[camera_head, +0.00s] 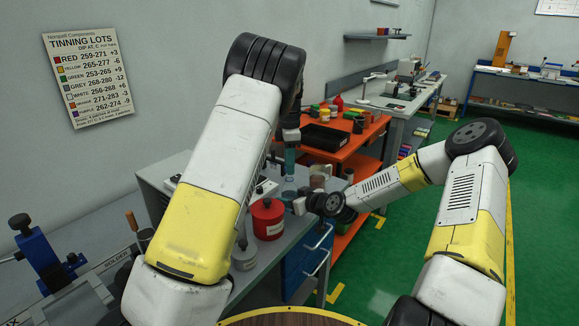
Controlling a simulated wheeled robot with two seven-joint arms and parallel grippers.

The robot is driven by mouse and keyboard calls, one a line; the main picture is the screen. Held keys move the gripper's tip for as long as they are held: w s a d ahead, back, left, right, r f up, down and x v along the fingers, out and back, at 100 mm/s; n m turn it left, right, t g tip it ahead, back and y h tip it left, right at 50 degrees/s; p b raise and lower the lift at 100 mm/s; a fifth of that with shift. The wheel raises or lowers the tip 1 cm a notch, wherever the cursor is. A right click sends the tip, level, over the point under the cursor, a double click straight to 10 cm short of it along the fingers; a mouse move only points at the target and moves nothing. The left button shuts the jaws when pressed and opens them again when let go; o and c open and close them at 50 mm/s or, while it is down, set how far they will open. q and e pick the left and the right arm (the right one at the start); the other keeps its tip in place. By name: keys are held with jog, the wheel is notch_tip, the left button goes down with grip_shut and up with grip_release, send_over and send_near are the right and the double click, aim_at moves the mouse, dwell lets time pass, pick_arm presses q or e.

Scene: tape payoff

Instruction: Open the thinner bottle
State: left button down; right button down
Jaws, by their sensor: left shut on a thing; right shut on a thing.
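A slim, translucent bluish bottle (290,160), which looks like the thinner bottle, stands upright at the bench's right side. My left gripper (290,136) comes down from above and is shut at the top of it; the cap is hidden, so I cannot tell whether it is on. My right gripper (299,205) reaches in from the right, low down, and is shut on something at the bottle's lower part. The fingers are small and partly hidden, so the exact contact does not show.
A red can (267,220) and a grey container (244,256) stand on the grey bench, close left of my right gripper. A brownish jar (320,176) is just right of the bottle. An orange bench (335,137) with a black tray and several pots is behind. Green floor is free at right.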

pick_arm(q)
jog(key=shift+r, duration=2)
pick_arm(e)
jog(key=c, duration=0.6)
grip_release()
